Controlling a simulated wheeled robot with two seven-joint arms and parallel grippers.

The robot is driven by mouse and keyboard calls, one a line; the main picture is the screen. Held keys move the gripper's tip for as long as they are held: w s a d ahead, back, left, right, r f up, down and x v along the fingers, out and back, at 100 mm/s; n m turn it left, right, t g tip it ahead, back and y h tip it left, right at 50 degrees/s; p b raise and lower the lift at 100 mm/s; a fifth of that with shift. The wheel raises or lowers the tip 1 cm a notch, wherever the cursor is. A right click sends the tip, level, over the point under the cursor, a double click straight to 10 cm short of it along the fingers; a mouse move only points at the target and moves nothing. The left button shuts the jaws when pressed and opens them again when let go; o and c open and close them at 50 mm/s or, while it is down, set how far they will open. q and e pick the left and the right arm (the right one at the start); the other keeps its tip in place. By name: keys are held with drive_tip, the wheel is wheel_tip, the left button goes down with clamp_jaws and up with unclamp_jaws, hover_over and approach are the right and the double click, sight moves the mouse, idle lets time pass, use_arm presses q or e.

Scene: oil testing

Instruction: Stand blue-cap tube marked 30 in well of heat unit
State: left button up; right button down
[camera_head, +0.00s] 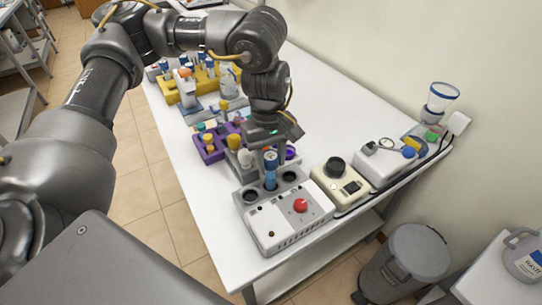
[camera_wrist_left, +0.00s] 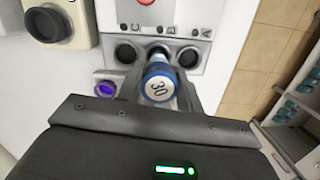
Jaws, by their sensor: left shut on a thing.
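The blue-cap tube (camera_head: 270,178) stands about upright in the grip of my left gripper (camera_head: 270,156). In the left wrist view its cap (camera_wrist_left: 159,86) is marked 30, and my left gripper (camera_wrist_left: 160,98) is shut around the tube just below it. The heat unit (camera_head: 282,222) is a white box with a red knob and a row of three dark wells; it also shows in the left wrist view (camera_wrist_left: 185,17). The tube's lower end is at the middle well; I cannot tell how deep it sits. The two outer wells look empty. My right gripper is not in view.
A beige device with a black knob (camera_head: 341,184) stands right of the heat unit. A purple rack (camera_head: 209,150) with tubes and a yellow rack (camera_head: 185,90) stand farther back. A purple-rimmed item (camera_wrist_left: 106,88) lies close to the gripper. The table's front edge is close by.

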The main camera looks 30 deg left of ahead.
use_arm(q)
drive_tip(key=shift+f, duration=0.45)
idle(0.6)
drive_tip(key=o, duration=1.1)
drive_tip(key=r, duration=0.7)
drive_tip(key=a+r, duration=0.1)
drive_tip(key=r, duration=0.2)
drive_tip(key=shift+w+r+b, duration=0.35)
drive_tip(key=shift+w+r, duration=0.05)
